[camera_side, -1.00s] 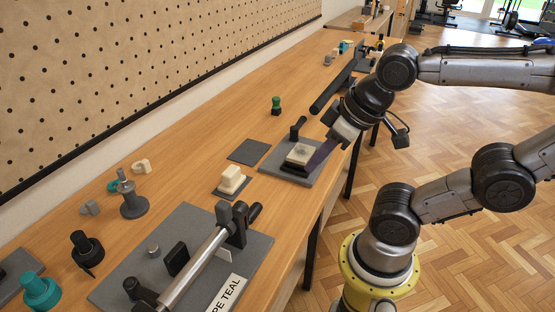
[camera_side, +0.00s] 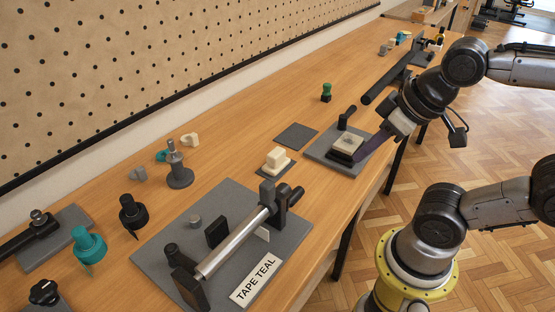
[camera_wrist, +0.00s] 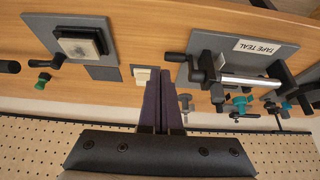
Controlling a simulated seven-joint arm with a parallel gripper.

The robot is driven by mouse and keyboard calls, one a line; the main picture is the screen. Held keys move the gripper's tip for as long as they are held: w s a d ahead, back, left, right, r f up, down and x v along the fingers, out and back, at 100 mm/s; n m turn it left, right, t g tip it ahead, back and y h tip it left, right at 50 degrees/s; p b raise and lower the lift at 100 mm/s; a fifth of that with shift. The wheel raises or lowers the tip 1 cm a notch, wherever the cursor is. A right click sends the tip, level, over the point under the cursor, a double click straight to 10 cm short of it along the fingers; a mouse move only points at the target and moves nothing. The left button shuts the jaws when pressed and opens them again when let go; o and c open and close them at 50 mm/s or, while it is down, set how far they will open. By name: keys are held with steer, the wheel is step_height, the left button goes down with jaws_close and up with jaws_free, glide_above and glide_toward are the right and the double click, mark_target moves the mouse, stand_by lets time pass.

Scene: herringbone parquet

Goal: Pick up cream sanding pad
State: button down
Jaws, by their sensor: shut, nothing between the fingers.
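A cream block with a raised top (camera_side: 277,158), which I take as the sanding pad, sits on a small grey mat (camera_side: 289,170). In the wrist view the cream block (camera_wrist: 143,73) shows just left of my fingertips, partly hidden. My gripper (camera_side: 359,158) has purple fingers, pressed together and empty. In the side view they point down to the left, in front of a black block with a pale square top (camera_side: 348,143). The fingers also show in the wrist view (camera_wrist: 160,80). I cannot tell their height.
The black block stands on a grey plate (camera_side: 320,152) with a black-handled clamp. A bare dark square (camera_side: 296,136) lies beside it. A large grey fixture (camera_side: 160,245) labelled TAPE TEAL stands at the front. Teal and black parts lie left; open wood lies behind.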

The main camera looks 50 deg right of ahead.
stand_by(0.3)
steer(key=shift+c, duration=2.2)
jaws_free()
steer(key=w+r+n+g, duration=0.1)
steer(key=w+r+n, duration=0.5)
steer(key=n, duration=0.5)
steer(key=n+g, duration=0.4)
steer(key=n, duration=0.3)
glide_above(276, 152)
step_height(276, 152, down, 5)
steer(key=shift+g, duration=0.3)
step_height(276, 152, down, 10)
steer(key=shift+w+d+r, duration=0.15)
steer(key=shift+f, duration=2.85)
